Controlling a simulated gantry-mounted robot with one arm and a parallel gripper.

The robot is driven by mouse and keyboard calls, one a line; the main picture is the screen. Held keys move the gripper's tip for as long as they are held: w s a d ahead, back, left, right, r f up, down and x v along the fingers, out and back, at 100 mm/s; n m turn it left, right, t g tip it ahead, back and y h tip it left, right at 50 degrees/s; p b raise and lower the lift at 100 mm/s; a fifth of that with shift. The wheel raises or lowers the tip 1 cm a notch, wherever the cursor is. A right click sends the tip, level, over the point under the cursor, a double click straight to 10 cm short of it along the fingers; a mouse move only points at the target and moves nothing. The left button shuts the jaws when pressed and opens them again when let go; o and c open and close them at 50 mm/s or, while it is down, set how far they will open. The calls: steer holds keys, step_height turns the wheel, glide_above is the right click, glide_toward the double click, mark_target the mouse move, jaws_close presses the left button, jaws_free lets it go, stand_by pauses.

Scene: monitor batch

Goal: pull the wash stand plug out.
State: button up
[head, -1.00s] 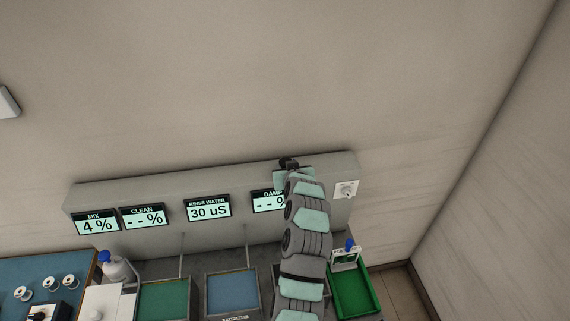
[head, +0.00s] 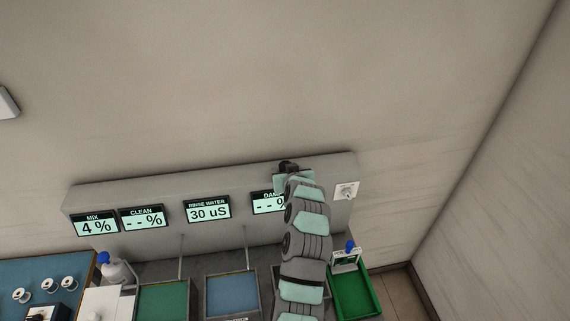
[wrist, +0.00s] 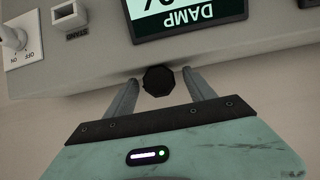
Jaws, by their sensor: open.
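My gripper (wrist: 160,92) is open, its two grey fingers apart at the edge of the grey panel (wrist: 110,45) beside the DAMP display (wrist: 185,12). A dark many-sided piece (wrist: 158,80) shows between the fingers. I cannot tell whether it is the plug or whether the fingers touch it. A small light box marked STAND (wrist: 68,17) is on the panel face, left of the fingers in the wrist view. In the head view my arm covers part of the DAMP display (head: 268,202), and its end (head: 287,168) is at the panel's top edge.
A white ON/OFF switch plate (head: 346,191) is at the panel's right end. Below are a green tray (head: 372,290), a blue basin (head: 232,293) and a green basin (head: 163,303). A white bottle with a blue cap (head: 116,270) stands at left. The wall above the panel is clear.

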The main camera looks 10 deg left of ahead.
steer(key=b+v, duration=0.2)
steer(key=v, duration=0.8)
steer(key=shift+s+d+r, duration=0.15)
steer(key=shift+s+r, duration=0.05)
steer(key=shift+s, duration=0.1)
stand_by(0.4)
